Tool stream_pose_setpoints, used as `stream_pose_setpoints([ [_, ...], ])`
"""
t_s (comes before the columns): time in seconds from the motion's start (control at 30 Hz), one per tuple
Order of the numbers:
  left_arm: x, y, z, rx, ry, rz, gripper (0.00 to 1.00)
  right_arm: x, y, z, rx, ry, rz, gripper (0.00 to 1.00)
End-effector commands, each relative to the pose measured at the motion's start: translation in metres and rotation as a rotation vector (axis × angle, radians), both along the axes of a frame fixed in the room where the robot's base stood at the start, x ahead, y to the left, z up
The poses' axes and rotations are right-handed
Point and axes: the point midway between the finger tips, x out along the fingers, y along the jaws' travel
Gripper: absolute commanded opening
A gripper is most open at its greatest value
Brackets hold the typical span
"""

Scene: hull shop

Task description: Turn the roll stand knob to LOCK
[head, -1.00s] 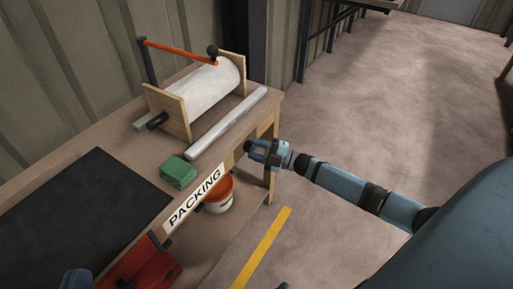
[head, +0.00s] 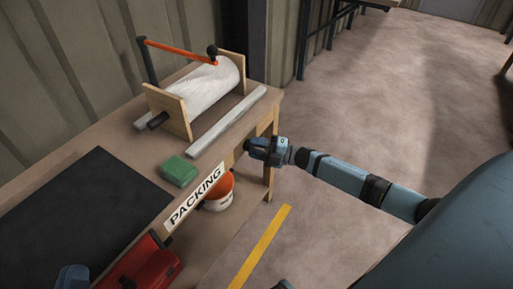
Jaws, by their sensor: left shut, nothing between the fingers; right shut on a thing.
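The roll stand (head: 166,103) is at the back of the bench, with wooden end plates, a white roll (head: 208,92), an orange bar (head: 180,51) and a black ball (head: 212,50) at the bar's right end.
A green block (head: 178,170), a grey bar (head: 227,122) and a black mat (head: 85,207) lie on the bench (head: 125,130). An orange and white bucket (head: 219,190) stands below.

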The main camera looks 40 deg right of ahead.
Motion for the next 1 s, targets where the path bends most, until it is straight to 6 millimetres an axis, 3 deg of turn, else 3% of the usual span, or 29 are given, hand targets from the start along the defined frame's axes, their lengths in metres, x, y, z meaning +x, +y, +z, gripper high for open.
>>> stream_pose_setpoints([
  [0.03,0.0,0.0,0.0,0.0,0.001,0.0,0.0,0.0,0.0,0.0,-0.001,-0.001,0.0,0.15],
  [0.07,0.0,0.0,0.0,0.001,0.002,0.0,0.0,0.0,0.0,0.0,-0.001,-0.001,0.0,0.41],
  [0.17,0.0,0.0,-0.001,0.001,0.003,-0.001,0.0,0.0,0.0,0.0,-0.001,-0.001,0.0,0.64],
  [0.57,0.0,0.0,0.001,0.004,0.006,0.001,0.0,-0.006,-0.006,-0.001,0.0,0.002,-0.001,0.64],
  [0.77,0.003,0.004,-0.002,0.033,0.036,0.014,0.0,-0.033,-0.033,-0.004,-0.002,0.004,-0.002,0.64],
  [1.0,0.004,0.008,-0.028,0.09,0.131,0.03,0.0,-0.072,-0.071,-0.01,-0.002,0.003,-0.002,0.64],
])
